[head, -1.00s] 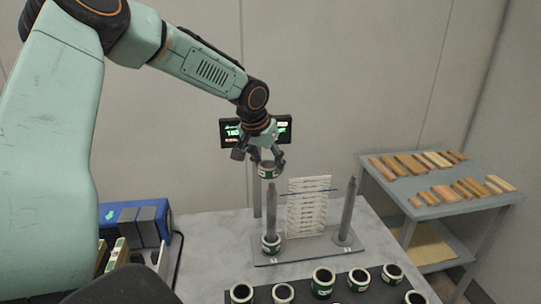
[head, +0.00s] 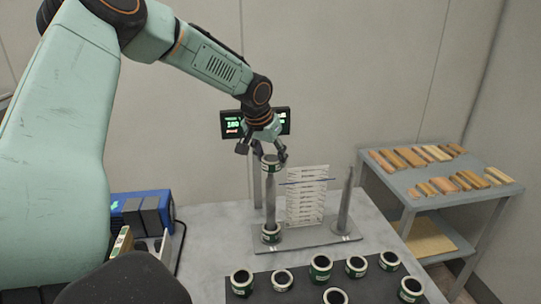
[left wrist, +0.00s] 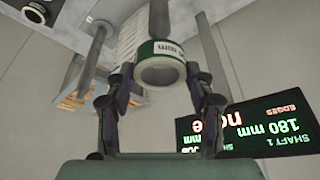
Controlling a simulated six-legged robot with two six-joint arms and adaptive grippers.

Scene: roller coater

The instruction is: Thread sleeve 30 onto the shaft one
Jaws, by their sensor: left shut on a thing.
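My left gripper (head: 270,156) is shut on a white sleeve with a green band (head: 271,165), held upright at the top of the left upright shaft (head: 270,205). In the left wrist view the held sleeve (left wrist: 160,50) sits between the fingers (left wrist: 158,85), its open end facing the camera. The shaft (left wrist: 158,18) lines up behind it. I cannot tell whether the shaft tip is inside the sleeve. Another sleeve (head: 270,233) sits around the foot of the left shaft. The right shaft (head: 346,200) is bare. My right gripper is out of view.
A dark mat (head: 300,279) holds several loose sleeves at the front. A label rack (head: 307,195) stands between the shafts on the base plate (head: 310,239). A screen (head: 231,125) is behind the gripper, reading 180. A grey side table (head: 400,187) with wooden pieces is at right.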

